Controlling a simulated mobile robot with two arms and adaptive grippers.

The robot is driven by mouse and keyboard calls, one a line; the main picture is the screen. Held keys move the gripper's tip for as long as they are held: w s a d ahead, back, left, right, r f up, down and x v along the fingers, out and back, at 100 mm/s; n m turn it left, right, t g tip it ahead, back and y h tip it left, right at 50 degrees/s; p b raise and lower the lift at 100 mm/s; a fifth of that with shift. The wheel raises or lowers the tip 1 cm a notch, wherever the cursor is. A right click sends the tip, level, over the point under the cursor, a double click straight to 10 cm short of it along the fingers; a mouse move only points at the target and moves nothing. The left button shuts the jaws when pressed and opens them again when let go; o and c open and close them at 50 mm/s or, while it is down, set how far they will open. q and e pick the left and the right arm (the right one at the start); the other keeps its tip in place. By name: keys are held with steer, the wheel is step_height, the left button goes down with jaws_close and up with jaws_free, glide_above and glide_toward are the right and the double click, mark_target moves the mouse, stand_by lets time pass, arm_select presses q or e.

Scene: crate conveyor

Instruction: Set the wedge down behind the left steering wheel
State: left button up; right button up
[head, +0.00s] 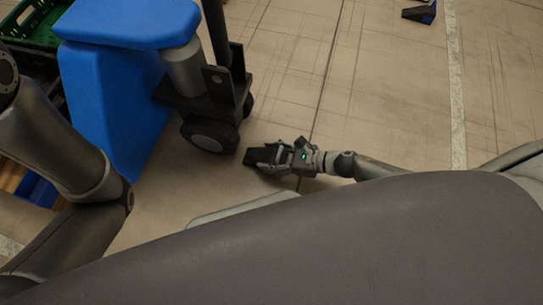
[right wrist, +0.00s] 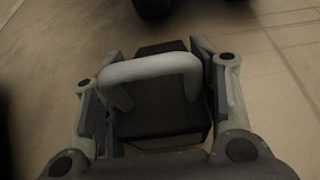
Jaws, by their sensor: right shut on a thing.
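The wedge (head: 256,156) is a dark block, close to the right of the near wheel in the head view. My right gripper (head: 272,153) is shut on it, reaching in from the right. In the right wrist view the dark wedge (right wrist: 160,118) has a light grey handle (right wrist: 150,68) between the two fingers. I cannot tell if the wedge touches the floor. The steering wheel (head: 208,134) is dark with a light hub, under the blue machine; part of a wheel also shows at the top of the wrist view (right wrist: 153,7). My left gripper is out of view.
The blue machine (head: 112,95) with its dark post stands at the left. A green crate (head: 38,24) is behind it at the far left. Another dark and blue wedge (head: 421,13) lies at the top right. The floor between is clear.

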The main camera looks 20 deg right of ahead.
steer(key=shift+f, duration=0.2)
steer(key=o, duration=1.3)
steer(key=shift+r, duration=0.1)
steer(key=shift+r, duration=0.25)
steer(key=p+v, duration=0.4)
steer(key=v, duration=0.7)
steer(key=shift+s+f+p, duration=0.1)
steer(key=shift+p, duration=0.3)
steer(key=shift+s+d, duration=0.25)
steer(key=shift+d, duration=0.1)
